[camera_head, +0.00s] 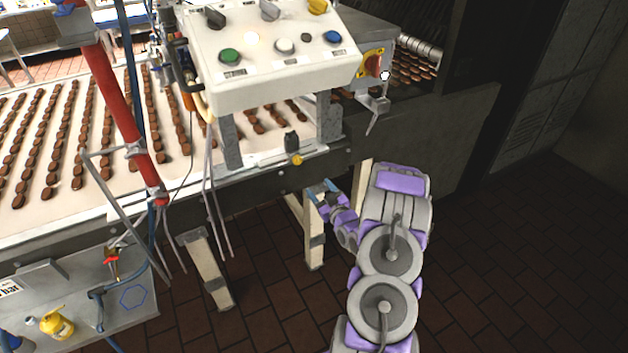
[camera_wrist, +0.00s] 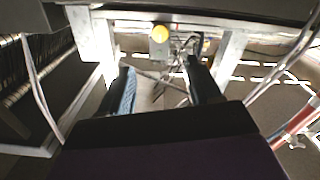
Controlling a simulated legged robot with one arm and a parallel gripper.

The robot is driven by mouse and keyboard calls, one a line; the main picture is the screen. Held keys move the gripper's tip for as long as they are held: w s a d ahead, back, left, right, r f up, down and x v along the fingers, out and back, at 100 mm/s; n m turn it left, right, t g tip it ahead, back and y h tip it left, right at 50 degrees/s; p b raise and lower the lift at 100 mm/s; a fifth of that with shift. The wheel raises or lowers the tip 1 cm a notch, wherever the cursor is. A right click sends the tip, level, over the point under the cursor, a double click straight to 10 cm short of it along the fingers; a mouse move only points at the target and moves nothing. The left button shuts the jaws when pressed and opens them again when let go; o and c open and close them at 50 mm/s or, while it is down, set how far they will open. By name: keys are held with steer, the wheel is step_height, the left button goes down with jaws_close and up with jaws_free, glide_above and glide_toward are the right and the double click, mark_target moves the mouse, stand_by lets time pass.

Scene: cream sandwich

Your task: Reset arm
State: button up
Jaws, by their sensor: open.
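My arm reaches forward from the bottom right in the head view, with its purple and grey links over the tiled floor. My gripper (camera_head: 322,190) is at the arm's far end, low beside the front edge of the conveyor machine and below the control panel (camera_head: 262,72). In the wrist view my gripper (camera_wrist: 158,82) shows its two dark fingers spread apart, with a blue pad on the left one. Nothing is between the fingers.
A conveyor (camera_head: 110,190) with rows of brown biscuits fills the left. White legs (camera_head: 208,270) stand under it near my gripper. A red post (camera_head: 118,105) and hanging cables are left of the panel. A grey metal box (camera_head: 75,290) is at lower left. The tiled floor at right is clear.

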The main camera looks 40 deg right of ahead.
steer(key=shift+v, duration=0.8)
steer(key=w+a+r+n+g+y, duration=0.1)
steer(key=w+a+r+g, duration=0.3)
steer(key=a, duration=0.1)
steer(key=s+a+r+g, duration=0.6)
steer(key=a+r, duration=0.1)
steer(key=a, duration=0.4)
steer(key=s+a+r+g+y, duration=0.1)
steer(key=s+a+r+g, duration=0.2)
steer(key=s+a, duration=0.4)
steer(key=s+a+r+g+y, duration=0.1)
steer(key=s+a+r+g, duration=0.2)
steer(key=s+a, duration=0.5)
steer(key=s+a+r+m+g+y, duration=0.1)
steer(key=s+a+r+g, duration=0.2)
steer(key=s+a, duration=0.5)
steer(key=s+r, duration=0.1)
steer(key=s, duration=0.9)
steer(key=shift+s+r, duration=0.2)
steer(key=shift+s, duration=0.2)
